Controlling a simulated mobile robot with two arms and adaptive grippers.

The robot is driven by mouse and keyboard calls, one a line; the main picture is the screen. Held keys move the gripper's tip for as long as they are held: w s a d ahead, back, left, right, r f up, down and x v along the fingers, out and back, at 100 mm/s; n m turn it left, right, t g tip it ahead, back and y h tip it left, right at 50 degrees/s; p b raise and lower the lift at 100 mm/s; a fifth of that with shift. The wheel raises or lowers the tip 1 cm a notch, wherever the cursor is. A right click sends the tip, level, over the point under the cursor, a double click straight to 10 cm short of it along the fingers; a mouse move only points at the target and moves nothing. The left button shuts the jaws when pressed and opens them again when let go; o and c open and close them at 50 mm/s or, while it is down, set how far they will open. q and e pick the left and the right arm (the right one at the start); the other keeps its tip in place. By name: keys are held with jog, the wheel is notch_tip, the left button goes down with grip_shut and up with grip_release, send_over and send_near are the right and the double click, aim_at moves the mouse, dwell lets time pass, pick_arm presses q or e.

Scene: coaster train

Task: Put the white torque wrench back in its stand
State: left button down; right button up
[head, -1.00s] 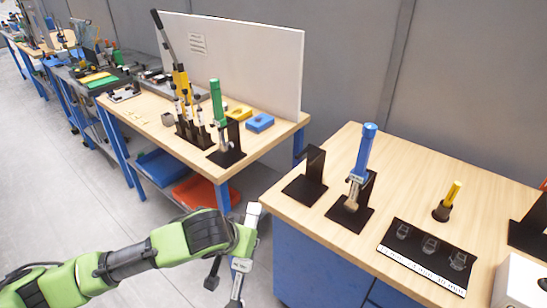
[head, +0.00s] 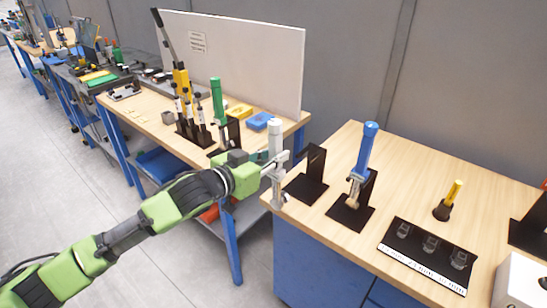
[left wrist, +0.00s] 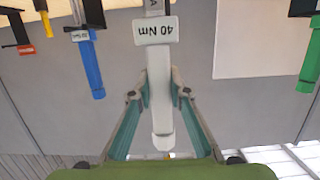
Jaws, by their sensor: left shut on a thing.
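The white torque wrench (head: 275,140) is upright in my left gripper (head: 269,165), at the front-left corner of the right table. In the left wrist view, the wrench (left wrist: 161,105) lies between the fingers of the gripper (left wrist: 160,92), which are shut on its handle, and its label reads 40 Nm. An empty black stand (head: 311,170) is just right of the wrench, apart from it. Whether the wrench's lower end is over the table edge or in front of it is hard to tell. My right gripper is not in view.
A blue wrench (head: 366,150) stands in a black stand right of the empty one. A yellow-handled tool (head: 451,195) and a black tray (head: 396,248) are farther right. A green wrench (head: 217,98) stands on the left table, near a white panel (head: 265,65).

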pick_arm(q)
jog(key=w+d, duration=0.2)
jog(key=w+b, duration=0.1)
jog(key=shift+w+d+r, duration=0.25)
jog(key=shift+w+d, duration=0.1)
jog(key=shift+d, duration=0.05)
jog(key=shift+r, duration=0.1)
jog(key=shift+w+d+p, duration=0.2)
jog(key=shift+w+p, duration=0.05)
jog(key=shift+p, duration=0.6)
jog(key=shift+w+d, duration=0.1)
